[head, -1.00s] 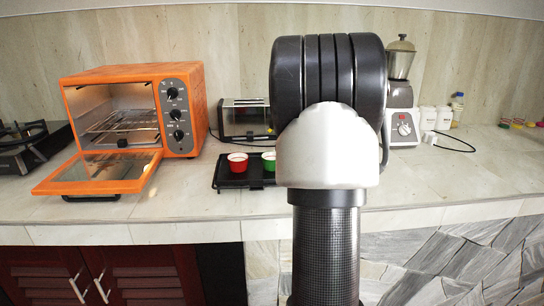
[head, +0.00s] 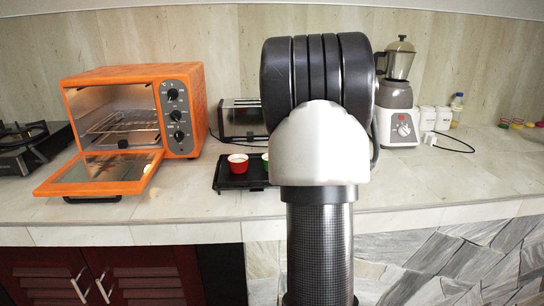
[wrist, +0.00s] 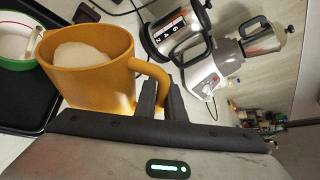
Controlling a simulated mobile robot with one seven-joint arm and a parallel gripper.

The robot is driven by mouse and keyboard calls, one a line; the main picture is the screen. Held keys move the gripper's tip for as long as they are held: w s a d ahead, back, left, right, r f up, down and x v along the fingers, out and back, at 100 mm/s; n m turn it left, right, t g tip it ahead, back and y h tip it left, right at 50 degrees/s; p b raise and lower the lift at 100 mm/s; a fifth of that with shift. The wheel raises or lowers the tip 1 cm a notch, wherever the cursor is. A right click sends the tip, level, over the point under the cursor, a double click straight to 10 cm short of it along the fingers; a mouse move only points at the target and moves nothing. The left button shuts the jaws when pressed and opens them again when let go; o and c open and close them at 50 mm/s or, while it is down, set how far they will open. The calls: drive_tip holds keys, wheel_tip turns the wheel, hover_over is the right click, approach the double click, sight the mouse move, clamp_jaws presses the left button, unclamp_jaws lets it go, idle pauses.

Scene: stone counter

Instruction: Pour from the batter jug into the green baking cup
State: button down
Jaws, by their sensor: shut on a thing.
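My gripper (wrist: 160,100) is shut on the handle of the orange-yellow batter jug (wrist: 90,80) in the wrist view. Pale batter shows inside the jug. The green baking cup (wrist: 18,66), pale inside, is at the left edge of the wrist view, close beside the jug and partly cut off. I cannot tell the exact height of the jug over it or how far the jug is tilted. In the head view only a sliver of the green cup (head: 265,158) shows beside my arm; my arm hides the gripper and jug.
A red cup (head: 238,163) stands on the black tray (head: 226,186) with the green one. An orange oven (head: 190,80) with its door down is at left, a toaster (head: 240,118) behind the tray. A blender (head: 400,110) and white canisters (head: 428,118) stand at right.

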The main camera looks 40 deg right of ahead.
drive_tip(key=shift+w+a+r+n+g+h+p, duration=0.35)
drive_tip(key=shift+n+p, duration=0.15)
drive_tip(key=shift+p, duration=0.95)
idle(1.9)
drive_tip(key=shift+s+d+f+b, duration=0.25)
drive_tip(key=shift+f+b, duration=0.3)
drive_tip(key=shift+b, duration=0.6)
drive_tip(key=shift+s+d+r+m+t+y+b, duration=0.25)
drive_tip(key=shift+s+m+t+y+b, duration=0.1)
drive_tip(key=shift+m+t+b, duration=0.15)
drive_tip(key=shift+s+d+r+m+t+y+b, duration=0.2)
drive_tip(key=shift+d+m+t+y+b, duration=0.15)
drive_tip(key=shift+m, duration=0.25)
drive_tip(key=shift+a, duration=0.1)
